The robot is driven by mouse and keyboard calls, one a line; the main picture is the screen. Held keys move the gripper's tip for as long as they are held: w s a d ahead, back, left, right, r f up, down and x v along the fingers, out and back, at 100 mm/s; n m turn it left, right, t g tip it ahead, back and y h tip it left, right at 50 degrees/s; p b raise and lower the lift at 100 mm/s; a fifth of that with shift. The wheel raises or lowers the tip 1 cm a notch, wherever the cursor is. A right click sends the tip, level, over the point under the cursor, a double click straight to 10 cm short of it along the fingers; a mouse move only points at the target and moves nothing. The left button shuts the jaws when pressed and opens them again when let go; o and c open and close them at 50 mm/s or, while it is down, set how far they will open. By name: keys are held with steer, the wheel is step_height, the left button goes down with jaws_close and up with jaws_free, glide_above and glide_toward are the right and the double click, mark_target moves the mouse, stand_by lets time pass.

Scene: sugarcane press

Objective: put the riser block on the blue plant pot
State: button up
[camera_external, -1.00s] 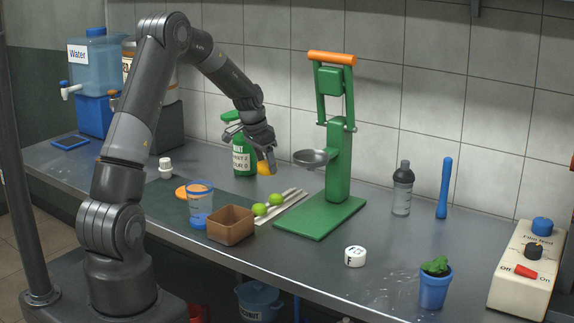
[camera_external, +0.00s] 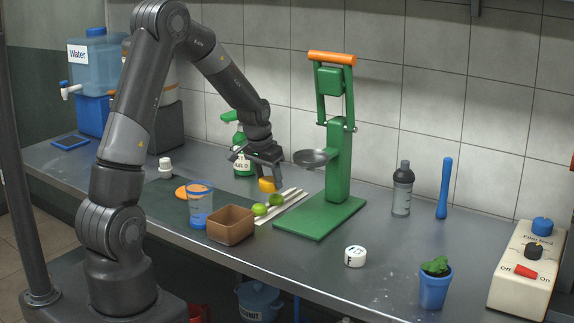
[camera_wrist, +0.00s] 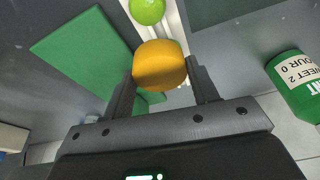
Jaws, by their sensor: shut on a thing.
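My gripper (camera_external: 266,176) is shut on an orange-yellow rounded block (camera_external: 267,185), left of the green press. In the wrist view, the block (camera_wrist: 160,64) sits between my two fingers (camera_wrist: 160,82), with its near face toward the camera. I cannot tell for sure whether this piece is the riser block. The blue plant pot (camera_external: 433,291), with a green plant in it, stands upright at the front right of the counter, well apart from my gripper. The pot is not in the wrist view.
The green press (camera_external: 340,170) stands between my gripper and the pot. Limes (camera_external: 276,199), a brown box (camera_external: 230,228), a blue-banded cup (camera_external: 200,205) and a green bottle (camera_wrist: 300,85) are near my gripper. A white round container (camera_external: 355,256) lies left of the pot.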

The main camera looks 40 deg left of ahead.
steer(key=shift+n, duration=0.5)
steer(key=s+d, duration=0.1)
steer(key=s, duration=0.1)
steer(key=s+d+f, duration=0.1)
steer(key=s, duration=0.1)
steer(key=shift+d+f, duration=0.15)
steer(key=shift+d, duration=0.05)
steer(key=s+d+r+m+h, duration=0.1)
steer(key=s+d+r+m, duration=0.15)
steer(key=d, duration=0.85)
steer(key=s+d+r+m+g, duration=0.1)
steer(key=s+d+r+m, duration=0.2)
steer(key=d, duration=0.8)
steer(key=s+d+r+m+h, duration=0.15)
steer(key=d+m, duration=0.35)
steer(key=d, duration=0.6)
steer(key=s+d+r+m+g, duration=0.1)
steer(key=s+d+r+m, duration=0.25)
steer(key=s+d, duration=0.6)
steer(key=s+d+r+m+g, duration=0.1)
steer(key=s+d+r+m, duration=0.4)
steer(key=d, duration=0.7)
steer(key=n, duration=0.1)
glide_above(440, 270)
steer(key=a, duration=0.1)
step_height(440, 270, down, 8)
steer(key=shift+f, duration=0.15)
steer(key=shift+a+f, duration=0.1)
steer(key=shift+f, duration=1.9)
steer(key=shift+f, duration=0.1)
